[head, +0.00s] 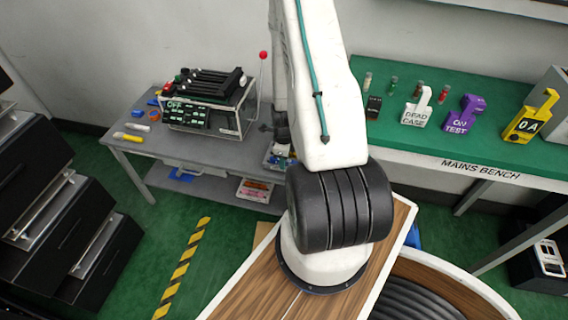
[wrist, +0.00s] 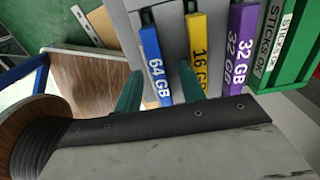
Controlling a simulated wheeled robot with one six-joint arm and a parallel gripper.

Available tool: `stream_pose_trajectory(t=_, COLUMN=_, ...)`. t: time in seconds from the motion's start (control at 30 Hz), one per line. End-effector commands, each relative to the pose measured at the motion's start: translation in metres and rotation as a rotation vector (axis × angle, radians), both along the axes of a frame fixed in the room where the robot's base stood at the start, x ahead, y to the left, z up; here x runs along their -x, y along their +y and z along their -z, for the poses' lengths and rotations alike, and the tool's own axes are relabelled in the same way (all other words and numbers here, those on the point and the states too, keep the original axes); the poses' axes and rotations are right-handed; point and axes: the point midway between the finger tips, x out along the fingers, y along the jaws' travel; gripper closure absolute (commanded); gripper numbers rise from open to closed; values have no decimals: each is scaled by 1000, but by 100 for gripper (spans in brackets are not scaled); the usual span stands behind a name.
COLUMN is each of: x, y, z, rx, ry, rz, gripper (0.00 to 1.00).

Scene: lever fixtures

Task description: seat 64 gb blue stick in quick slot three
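The blue stick marked 64 GB (wrist: 155,66) stands in a grey holder (wrist: 174,38) in the wrist view. My gripper (wrist: 160,88) has its two green fingers apart, one on each side of the blue stick's lower part. Gaps show between the fingers and the stick, and the right finger overlaps the lower part of the yellow stick's side. In the head view my arm hides the gripper. A black-topped unit marked OFF (head: 190,112) with a red-knobbed lever (head: 262,80) stands on the grey table; I cannot make out a slot three there.
A yellow 16 GB stick (wrist: 198,52) and a purple 32 GB stick (wrist: 240,45) stand right of the blue one. A green box marked STICKS OK (wrist: 285,45) is beyond them. The green mains bench (head: 480,125) carries several tagged blocks. Dark cabinets (head: 40,190) stand at left.

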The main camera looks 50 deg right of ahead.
Motion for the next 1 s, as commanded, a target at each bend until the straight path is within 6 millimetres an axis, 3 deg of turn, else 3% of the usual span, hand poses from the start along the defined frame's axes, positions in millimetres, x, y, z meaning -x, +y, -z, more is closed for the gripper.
stream_pose_trajectory(t=0.07, x=0, y=0, z=0, rx=0, ry=0, rz=0, gripper=66)
stream_pose_trajectory(t=0.2, x=0, y=0, z=0, rx=0, ry=0, rz=0, gripper=100)
stream_pose_trajectory(t=0.63, x=-1, y=-1, z=-5, rx=1, ry=-2, rz=0, gripper=100)
stream_pose_trajectory(t=1.0, x=6, y=2, z=-43, rx=0, ry=0, rz=2, gripper=100)
